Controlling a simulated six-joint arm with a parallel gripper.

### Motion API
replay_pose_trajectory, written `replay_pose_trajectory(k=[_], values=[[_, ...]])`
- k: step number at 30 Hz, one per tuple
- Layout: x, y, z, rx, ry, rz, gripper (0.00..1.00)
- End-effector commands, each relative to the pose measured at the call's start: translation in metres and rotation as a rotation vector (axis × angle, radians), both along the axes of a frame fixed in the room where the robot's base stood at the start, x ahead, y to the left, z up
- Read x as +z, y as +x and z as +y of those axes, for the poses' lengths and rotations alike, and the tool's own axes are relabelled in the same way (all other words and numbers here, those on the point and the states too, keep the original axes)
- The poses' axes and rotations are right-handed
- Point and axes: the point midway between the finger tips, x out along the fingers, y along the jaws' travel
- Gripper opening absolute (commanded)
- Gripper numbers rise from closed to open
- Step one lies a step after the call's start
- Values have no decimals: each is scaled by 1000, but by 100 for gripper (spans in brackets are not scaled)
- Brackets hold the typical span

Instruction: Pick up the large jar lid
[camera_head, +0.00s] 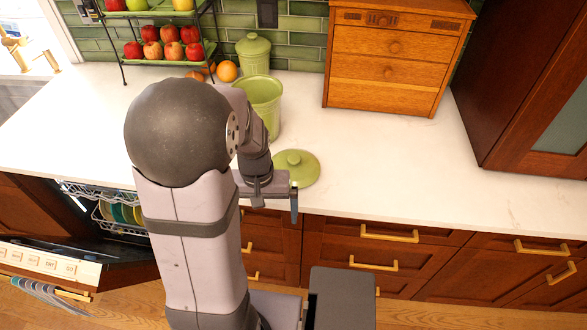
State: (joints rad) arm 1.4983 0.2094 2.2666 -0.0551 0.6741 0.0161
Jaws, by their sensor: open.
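The large jar lid (301,163) is a flat green disc with a small round knob. It lies on the white countertop near the front edge, beside my gripper. The large green jar (264,97) stands without a lid behind it, partly hidden by my arm. My gripper (279,210) is open at the left front of the lid, near the counter's front edge. One finger shows clearly; the other is hard to make out. Part of the lid's left side is hidden behind my gripper, and I cannot tell whether they touch.
A smaller lidded green jar (254,56) stands at the back. A wooden drawer box (390,58) is at the back right, and a fruit rack (165,60) at the back left. The dishwasher (85,262) is open at the left. The counter right of the lid is clear.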

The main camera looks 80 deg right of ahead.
Motion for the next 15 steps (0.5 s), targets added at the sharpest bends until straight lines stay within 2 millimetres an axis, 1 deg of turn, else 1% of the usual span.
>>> replay_pose_trajectory(k=[1,2,3,4,7,9,12,13,15], values=[[-1,-15,-15,-46,-25,4,100],[0,-23,-27,-72,-47,6,100],[2,-32,-42,-101,-80,10,100],[6,-35,-54,-110,-106,13,100],[21,-36,-93,-126,-198,18,100],[36,-38,-119,-144,-274,19,100],[57,-40,-151,-183,-374,14,100],[61,-40,-158,-199,-398,10,100],[62,-40,-162,-236,-422,1,100]])
